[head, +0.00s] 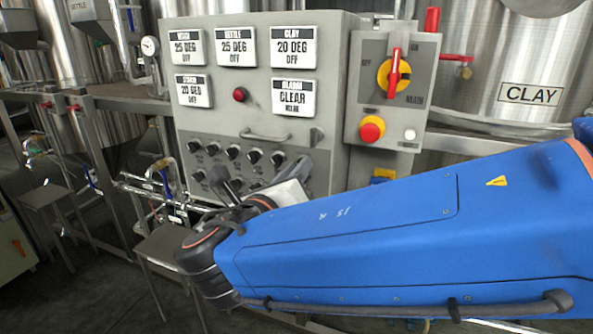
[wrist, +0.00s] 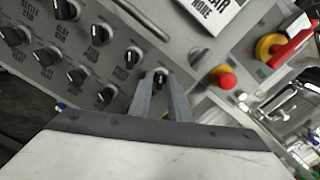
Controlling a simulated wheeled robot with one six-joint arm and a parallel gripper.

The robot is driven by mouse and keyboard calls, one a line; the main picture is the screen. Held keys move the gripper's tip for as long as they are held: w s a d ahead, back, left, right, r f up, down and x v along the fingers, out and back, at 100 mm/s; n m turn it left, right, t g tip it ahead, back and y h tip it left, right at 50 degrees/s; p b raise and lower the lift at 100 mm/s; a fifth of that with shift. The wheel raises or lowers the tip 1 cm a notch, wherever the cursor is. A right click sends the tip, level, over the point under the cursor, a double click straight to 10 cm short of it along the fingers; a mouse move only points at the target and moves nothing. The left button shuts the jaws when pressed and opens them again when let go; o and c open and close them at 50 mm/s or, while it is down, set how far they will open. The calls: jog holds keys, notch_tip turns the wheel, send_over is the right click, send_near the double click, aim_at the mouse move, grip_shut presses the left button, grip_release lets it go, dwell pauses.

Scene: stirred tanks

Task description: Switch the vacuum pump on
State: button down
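The control panel's lower part carries several black rotary knobs with white pointer marks. They show in the head view (head: 232,153) and, rotated, in the wrist view (wrist: 98,34). Most knob labels are too small or blurred to read, so I cannot tell which is the vacuum pump's. My gripper (wrist: 160,82) has its two grey fingers apart, with one black knob (wrist: 160,76) between the fingertips. I cannot tell whether the fingers touch it; its label is hidden. In the head view, my gripper (head: 225,190) is in front of the lower knobs, and my blue arm hides part of the panel.
A grab handle (head: 265,134) sticks out above the knobs. A red lamp (head: 240,95) and white displays are higher up. To the right are a red mushroom button (head: 372,128) on yellow and a red-and-yellow main switch (head: 394,75). A small table (head: 165,250) stands lower left.

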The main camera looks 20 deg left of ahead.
jog(key=shift+m, duration=0.5)
jog(key=m, duration=1)
jog(key=shift+m, duration=0.4)
dwell(0.4)
jog(key=c, duration=1.9)
grip_release()
jog(key=shift+o, duration=0.2)
jog(key=s+a, duration=0.1)
jog(key=s, duration=1.6)
jog(key=shift+s+a, duration=0.2)
